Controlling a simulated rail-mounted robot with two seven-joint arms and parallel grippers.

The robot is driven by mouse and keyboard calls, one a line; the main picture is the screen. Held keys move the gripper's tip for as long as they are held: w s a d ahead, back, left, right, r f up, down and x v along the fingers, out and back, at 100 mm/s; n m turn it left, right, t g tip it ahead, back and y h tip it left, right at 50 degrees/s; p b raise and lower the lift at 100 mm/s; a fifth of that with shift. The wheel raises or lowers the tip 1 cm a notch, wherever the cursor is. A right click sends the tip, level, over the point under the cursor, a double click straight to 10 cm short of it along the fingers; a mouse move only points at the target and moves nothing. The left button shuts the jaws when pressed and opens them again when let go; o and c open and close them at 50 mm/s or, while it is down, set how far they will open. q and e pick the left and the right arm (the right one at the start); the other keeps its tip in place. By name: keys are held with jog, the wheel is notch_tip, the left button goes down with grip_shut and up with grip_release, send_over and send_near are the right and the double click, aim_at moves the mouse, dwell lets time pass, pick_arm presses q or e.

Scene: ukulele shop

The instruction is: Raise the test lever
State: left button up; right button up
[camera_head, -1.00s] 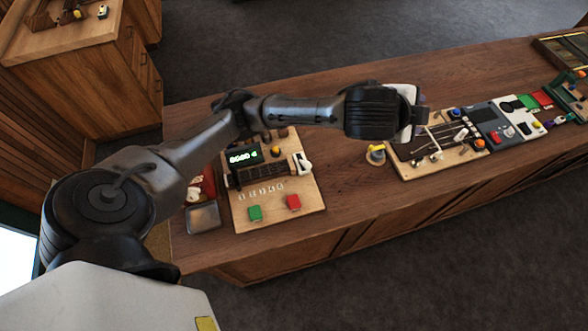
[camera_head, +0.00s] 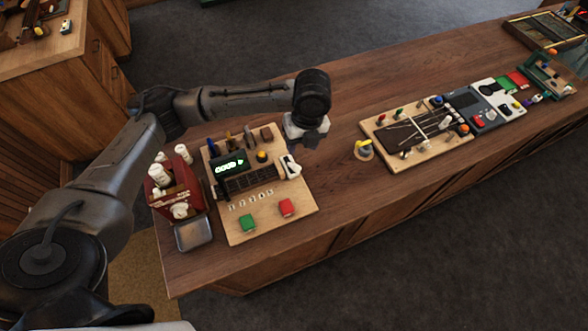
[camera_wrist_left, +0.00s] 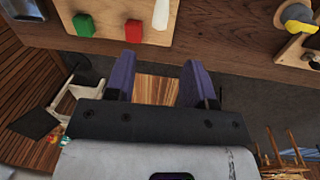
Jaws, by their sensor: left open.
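The test board (camera_head: 262,225) is a light wooden panel on the counter with a lit green display (camera_head: 229,165), a green button (camera_head: 247,223) and a red button (camera_head: 286,207). A white lever (camera_head: 290,167) stands at its right edge, which I take for the test lever; a white piece, likely the same lever, shows in the left wrist view (camera_wrist_left: 161,14). My left gripper (camera_head: 303,144) hangs above and just behind the lever, apart from it. Its purple fingers (camera_wrist_left: 157,80) are spread with nothing between them. My right gripper is not in view.
A red box with white bottles (camera_head: 172,187) and a metal tray (camera_head: 193,234) stand left of the board. A yellow-topped piece (camera_head: 363,146) and a wooden board with rods (camera_head: 415,131) lie to the right. Counter between them is bare.

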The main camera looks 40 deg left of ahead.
aim_at(296, 171)
pick_arm(q)
jog(key=f, duration=0.4)
jog(key=s+f, duration=0.1)
jog(key=f, duration=0.8)
jog(key=shift+s+a+f, duration=0.15)
jog(key=shift+a+f, duration=0.2)
grip_shut()
